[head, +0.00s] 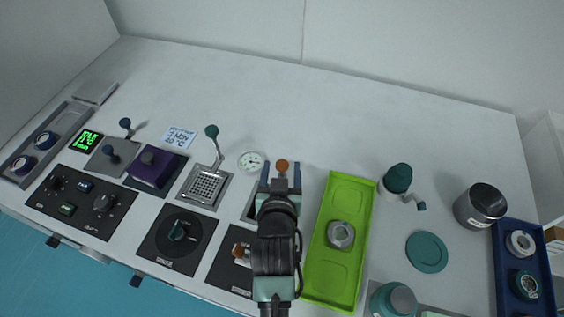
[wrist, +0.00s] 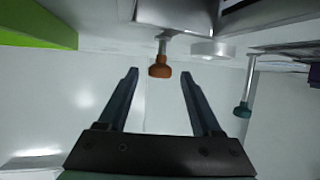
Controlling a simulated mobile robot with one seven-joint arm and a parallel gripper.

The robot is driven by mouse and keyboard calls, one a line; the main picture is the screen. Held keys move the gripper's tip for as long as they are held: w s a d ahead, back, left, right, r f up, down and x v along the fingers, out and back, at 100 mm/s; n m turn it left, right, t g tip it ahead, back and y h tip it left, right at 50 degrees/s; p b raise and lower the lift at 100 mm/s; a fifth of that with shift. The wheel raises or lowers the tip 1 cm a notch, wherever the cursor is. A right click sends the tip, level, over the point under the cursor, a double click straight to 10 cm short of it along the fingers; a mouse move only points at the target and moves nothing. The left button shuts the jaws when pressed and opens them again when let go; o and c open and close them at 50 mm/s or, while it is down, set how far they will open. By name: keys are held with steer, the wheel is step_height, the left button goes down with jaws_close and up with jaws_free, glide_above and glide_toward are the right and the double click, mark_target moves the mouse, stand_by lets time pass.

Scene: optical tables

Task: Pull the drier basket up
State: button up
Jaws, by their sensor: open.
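An orange knob (head: 282,165) tops a handle over a metal-rimmed well that my arm mostly covers in the head view. The knob also shows in the wrist view (wrist: 160,69), on a short metal stem. My gripper (head: 280,173) is open and empty, its two blue fingers one on each side of the knob. In the wrist view the knob lies between the fingertips, with a gap on both sides. The basket under this handle is hidden. A second basket, a mesh one (head: 205,186) with a teal-knobbed handle (head: 211,132), sits to the left.
A round white gauge (head: 252,161) stands close left of my gripper. A lime green tray (head: 322,272) with a metal ring (head: 341,234) lies close on the right. Black control panels (head: 177,238) line the front edge. The table behind is clear.

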steer(key=shift+x, duration=1.25)
steer(key=shift+c, duration=0.3)
jaws_close()
